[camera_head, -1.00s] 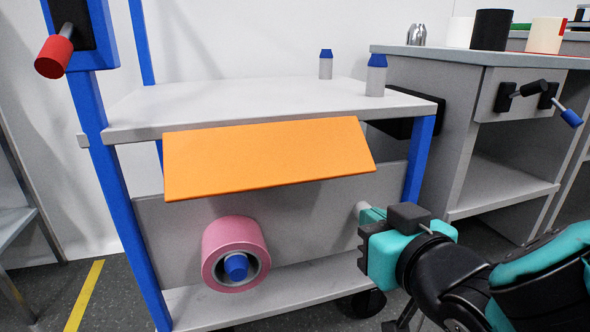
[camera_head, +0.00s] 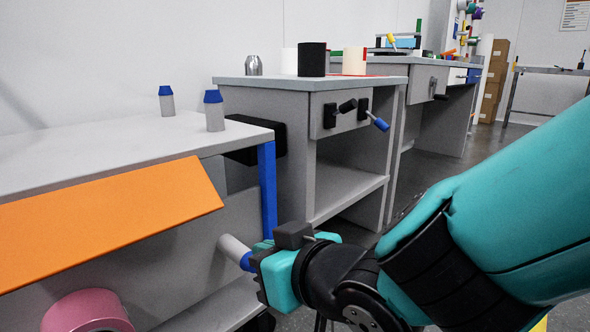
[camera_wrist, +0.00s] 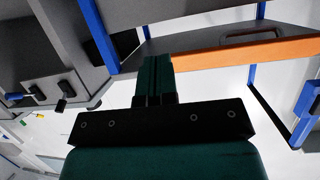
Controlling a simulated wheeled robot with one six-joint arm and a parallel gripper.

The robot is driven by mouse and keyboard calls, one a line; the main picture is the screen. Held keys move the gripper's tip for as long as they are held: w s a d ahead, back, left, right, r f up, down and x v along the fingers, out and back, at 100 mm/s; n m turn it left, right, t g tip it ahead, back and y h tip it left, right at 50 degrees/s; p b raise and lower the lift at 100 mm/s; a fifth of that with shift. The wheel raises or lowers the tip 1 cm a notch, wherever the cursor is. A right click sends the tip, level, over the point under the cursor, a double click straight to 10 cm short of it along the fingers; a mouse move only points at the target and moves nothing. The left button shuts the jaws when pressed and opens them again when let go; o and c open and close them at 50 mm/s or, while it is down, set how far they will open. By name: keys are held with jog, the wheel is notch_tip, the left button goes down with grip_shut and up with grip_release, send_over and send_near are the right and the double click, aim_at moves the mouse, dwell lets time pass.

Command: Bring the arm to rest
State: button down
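My gripper (camera_head: 262,248) is low in front of the cart in the head view, at the end of my teal and black arm. Its fingers partly overlap a grey peg with a blue end (camera_head: 233,251); I cannot tell whether they touch. In the wrist view my gripper (camera_wrist: 155,62) has its two dark teal fingers side by side with nothing visible between them. The arm is bent and reaches in from the right.
The cart (camera_head: 120,157) has an orange sloped panel (camera_head: 110,220), a pink roll (camera_head: 88,310) and two blue-capped bottles (camera_head: 214,110). A grey bench (camera_head: 300,85) with a blue-tipped handle (camera_head: 377,121) stands behind my arm. Open floor (camera_head: 450,152) lies further back right.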

jog(key=d+r+m+g+h+p, duration=0.2)
jog(key=d+r+h+p, duration=0.1)
jog(key=d+r+p, duration=0.45)
jog(key=s+d+r+g+h+p, duration=0.3)
jog(key=s+d+r+g+p, duration=0.5)
jog(key=s+d+r+p, duration=0.6)
notch_tip(320, 180, up, 36)
jog(key=w+p, duration=0.1)
jog(key=p, duration=3.4)
jog(key=shift+w+a, duration=0.15)
jog(key=shift+a, duration=0.15)
jog(key=c, duration=1.5)
grip_release()
jog(key=shift+r, duration=0.2)
jog(key=shift+o, duration=0.2)
jog(key=shift+f, duration=0.1)
jog(key=shift+d, duration=0.1)
